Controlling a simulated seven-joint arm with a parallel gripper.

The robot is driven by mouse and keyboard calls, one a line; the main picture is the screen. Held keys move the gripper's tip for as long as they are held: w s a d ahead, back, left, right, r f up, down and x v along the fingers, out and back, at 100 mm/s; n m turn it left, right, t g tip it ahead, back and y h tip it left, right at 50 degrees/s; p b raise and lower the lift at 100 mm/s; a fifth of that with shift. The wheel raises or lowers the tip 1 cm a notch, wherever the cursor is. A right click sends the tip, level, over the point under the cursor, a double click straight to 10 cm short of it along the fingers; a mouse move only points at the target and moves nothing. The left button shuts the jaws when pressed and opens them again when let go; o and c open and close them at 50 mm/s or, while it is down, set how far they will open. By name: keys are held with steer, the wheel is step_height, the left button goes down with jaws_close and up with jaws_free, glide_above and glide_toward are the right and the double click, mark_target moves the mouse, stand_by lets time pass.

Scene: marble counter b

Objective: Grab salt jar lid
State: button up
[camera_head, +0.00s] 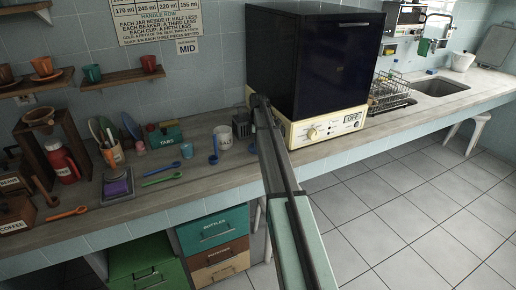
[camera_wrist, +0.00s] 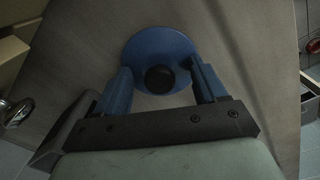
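A round blue lid (camera_wrist: 160,48) with a black knob (camera_wrist: 159,78) is in the middle of the wrist view, above or on the grey counter. My gripper (camera_wrist: 160,66) is open, one blue finger on each side of the knob, with a gap to it on both sides. The fingertips overlap the lid's outer edges; I cannot tell whether they touch it. In the head view a white jar marked SALT (camera_head: 222,137) stands on the counter, just left of my arm.
A black oven with a cream control panel (camera_head: 325,126) stands right of my arm. A green box marked TABS (camera_head: 167,137) stands farther left. The counter's front edge is close.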

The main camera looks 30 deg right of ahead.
steer(key=shift+s+f, duration=0.15)
steer(key=shift+f, duration=0.1)
steer(key=c, duration=1.1)
